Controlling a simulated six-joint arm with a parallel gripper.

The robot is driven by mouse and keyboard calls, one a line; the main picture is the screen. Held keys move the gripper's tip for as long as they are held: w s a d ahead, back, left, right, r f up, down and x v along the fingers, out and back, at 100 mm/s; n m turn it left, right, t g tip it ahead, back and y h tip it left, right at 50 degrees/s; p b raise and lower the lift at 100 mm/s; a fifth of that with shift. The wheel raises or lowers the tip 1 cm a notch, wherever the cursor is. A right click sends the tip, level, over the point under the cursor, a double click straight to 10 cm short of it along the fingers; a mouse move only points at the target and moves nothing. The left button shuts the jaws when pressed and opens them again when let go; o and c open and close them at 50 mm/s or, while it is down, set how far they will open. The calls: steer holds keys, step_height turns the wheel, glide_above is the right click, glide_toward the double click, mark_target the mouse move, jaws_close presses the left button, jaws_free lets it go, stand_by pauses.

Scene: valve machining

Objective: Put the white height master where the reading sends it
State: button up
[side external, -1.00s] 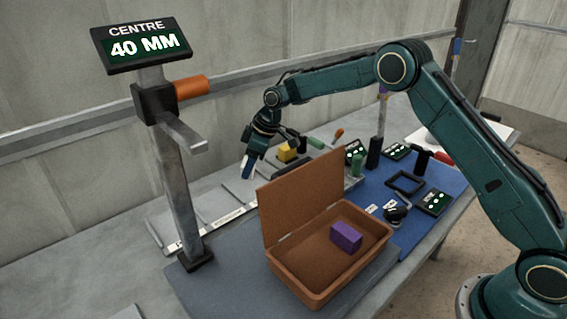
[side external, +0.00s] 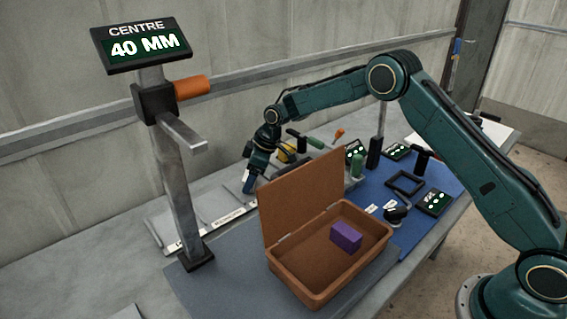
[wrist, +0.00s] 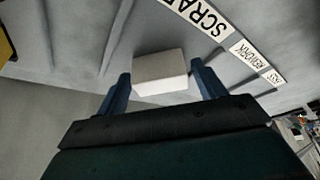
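The white height master (wrist: 160,72) is a pale block in the wrist view, between the two blue fingers of my gripper (wrist: 162,84). Narrow gaps show between the block and both fingers, so the gripper looks open around or just above it. In the side view my gripper (side external: 249,183) points down left of the brown box's raised lid, low over the bench; the block cannot be made out clearly there. The readout (side external: 144,46) on the gauge stand shows "CENTRE 40 MM". A label strip (wrist: 215,25) carries SCRAP, REWORK and a third, hard-to-read label; the SCRAP label is cut off.
The open brown box (side external: 340,278) holds a purple block (side external: 346,237); its lid stands up near my gripper. The gauge post (side external: 178,190) stands at the left. A blue mat (side external: 420,225) with tools and small displays lies at right. A yellow object (side external: 287,152) is behind my gripper.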

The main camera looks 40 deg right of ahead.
steer(key=shift+o, duration=0.3)
steer(key=shift+r, duration=0.1)
steer(key=v, duration=1.2)
stand_by(0.5)
steer(key=s+d+r+m+t+h, duration=0.15)
steer(key=s+r+m, duration=0.25)
steer(key=s+r, duration=1.3)
steer(key=s+d+f+m+h, duration=0.1)
steer(key=s+f+m, duration=0.1)
steer(key=s, duration=1.1)
steer(key=s+d+f+m, duration=0.2)
steer(key=s+m, duration=0.1)
steer(key=s, duration=0.9)
steer(key=shift+s+d+f+t+h, duration=0.2)
steer(key=shift+s+t+h, duration=0.15)
steer(key=shift+t, duration=0.1)
